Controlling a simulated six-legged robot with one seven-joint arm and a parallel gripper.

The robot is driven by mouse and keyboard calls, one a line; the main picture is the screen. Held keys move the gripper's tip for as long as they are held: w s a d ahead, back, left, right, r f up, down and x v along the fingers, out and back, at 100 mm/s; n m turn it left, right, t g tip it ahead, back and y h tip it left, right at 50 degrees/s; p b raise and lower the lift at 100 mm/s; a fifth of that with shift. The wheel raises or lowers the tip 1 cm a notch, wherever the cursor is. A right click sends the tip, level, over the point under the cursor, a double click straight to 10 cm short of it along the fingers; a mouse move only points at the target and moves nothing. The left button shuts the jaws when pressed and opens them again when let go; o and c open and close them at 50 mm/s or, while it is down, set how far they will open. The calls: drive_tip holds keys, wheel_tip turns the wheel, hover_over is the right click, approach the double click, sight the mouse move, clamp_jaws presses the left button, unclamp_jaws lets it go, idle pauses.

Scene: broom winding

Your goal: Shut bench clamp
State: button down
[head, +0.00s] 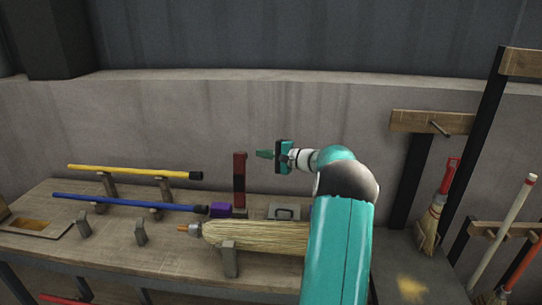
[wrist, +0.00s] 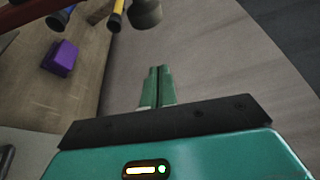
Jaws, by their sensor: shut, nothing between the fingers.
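The bench clamp shows in the head view as an upright dark-red lever (head: 239,172) standing at the back of the bench. Part of a dark-red bar, which looks like this lever, crosses the top left corner of the wrist view (wrist: 30,10). My gripper (head: 260,154) is shut and empty. It is raised above the bench, just right of the lever's upper end, with its fingers pointing left. A small gap seems to lie between fingertips and lever. In the wrist view the two green fingers (wrist: 158,72) are together. The clamp's base is partly hidden behind the straw bundle.
A straw broom head (head: 262,236) lies along the bench (head: 105,245). A purple block (head: 221,210), a blue pole (head: 120,202) and a yellow pole (head: 130,171) are left of the lever. A grey wall is behind. Brooms hang at the right.

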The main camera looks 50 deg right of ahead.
drive_tip(key=a, duration=0.1)
drive_tip(key=w+a, duration=0.1)
drive_tip(key=a, duration=0.2)
drive_tip(key=shift+w+a+r, duration=0.1)
drive_tip(key=shift+w+r, duration=0.1)
drive_tip(key=shift+r, duration=0.05)
drive_tip(key=shift+a+r, duration=0.1)
idle(0.4)
